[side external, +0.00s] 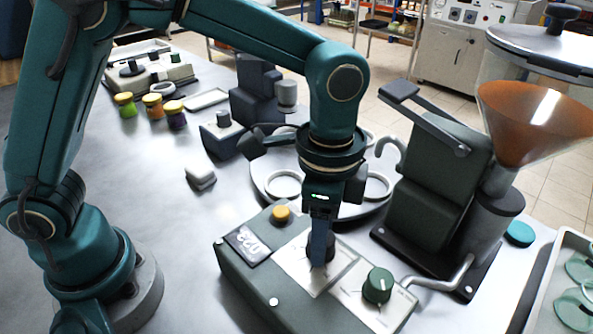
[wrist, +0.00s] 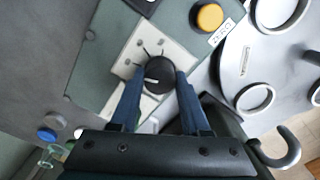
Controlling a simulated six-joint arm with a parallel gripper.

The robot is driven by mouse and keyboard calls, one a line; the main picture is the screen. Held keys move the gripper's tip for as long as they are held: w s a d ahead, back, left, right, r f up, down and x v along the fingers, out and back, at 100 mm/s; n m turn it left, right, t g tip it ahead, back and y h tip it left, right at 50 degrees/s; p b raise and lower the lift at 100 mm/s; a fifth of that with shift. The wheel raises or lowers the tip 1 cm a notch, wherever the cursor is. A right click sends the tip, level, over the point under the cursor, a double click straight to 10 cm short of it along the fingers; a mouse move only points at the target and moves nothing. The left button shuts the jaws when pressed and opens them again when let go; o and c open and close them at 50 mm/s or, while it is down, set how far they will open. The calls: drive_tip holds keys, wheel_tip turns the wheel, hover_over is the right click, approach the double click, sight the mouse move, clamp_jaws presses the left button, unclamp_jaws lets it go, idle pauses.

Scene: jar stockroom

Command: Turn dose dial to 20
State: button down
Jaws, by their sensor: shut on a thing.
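A grey-green control box (side external: 250,285) stands on the metal table in front of my arm. On its pale plate (wrist: 122,66) is a round black dial (wrist: 160,70) with a white pointer line, which points roughly left in the wrist view. Several short tick marks fan out beside it; their numbers are too small to read. My gripper (wrist: 157,82) points down with its two blue fingers on either side of the black dial, shut on it. In the side view my gripper (side external: 319,258) mostly hides this dial.
The same box carries a green knob (side external: 378,286), a yellow button (side external: 281,214) and a dark label panel (side external: 249,246) with white characters. Behind it is a round carousel (side external: 262,186) with ring holders. A hopper machine (side external: 437,190) stands close on the right.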

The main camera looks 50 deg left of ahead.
drive_tip(key=shift+n, duration=0.4)
drive_tip(key=n, duration=0.3)
drive_tip(key=shift+n, duration=2)
drive_tip(key=shift+c, duration=1.9)
unclamp_jaws()
drive_tip(key=shift+r, duration=2.6)
